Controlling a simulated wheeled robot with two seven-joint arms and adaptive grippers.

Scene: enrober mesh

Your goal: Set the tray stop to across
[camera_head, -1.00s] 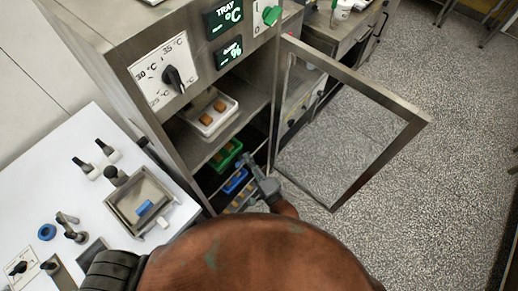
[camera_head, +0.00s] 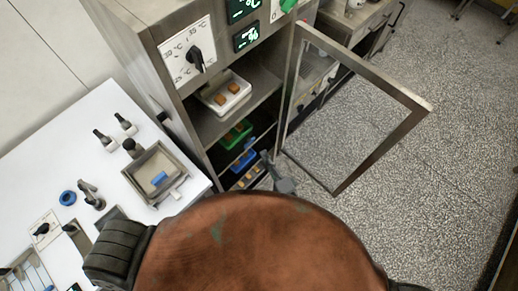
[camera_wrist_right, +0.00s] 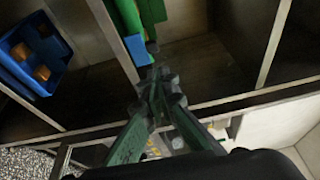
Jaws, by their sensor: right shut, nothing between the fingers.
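The open cabinet (camera_head: 197,120) has trays on its shelves, and no part of it can be told clearly as the tray stop. My right gripper (camera_head: 266,160) is shut and empty at the cabinet opening, just right of the blue tray (camera_head: 243,161). In the right wrist view my shut fingertips (camera_wrist_right: 156,82) are near a shelf edge, just below a narrow green part (camera_wrist_right: 128,18) and a blue part (camera_wrist_right: 137,48). I cannot tell whether they touch. My left gripper is not in view.
The framed cabinet door (camera_head: 375,152) stands open on the right. A white tray (camera_head: 222,108) with orange pieces is on the upper shelf, a green tray (camera_head: 236,134) lower. A white counter (camera_head: 60,150) with knobs and a square pan (camera_head: 133,173) lies left.

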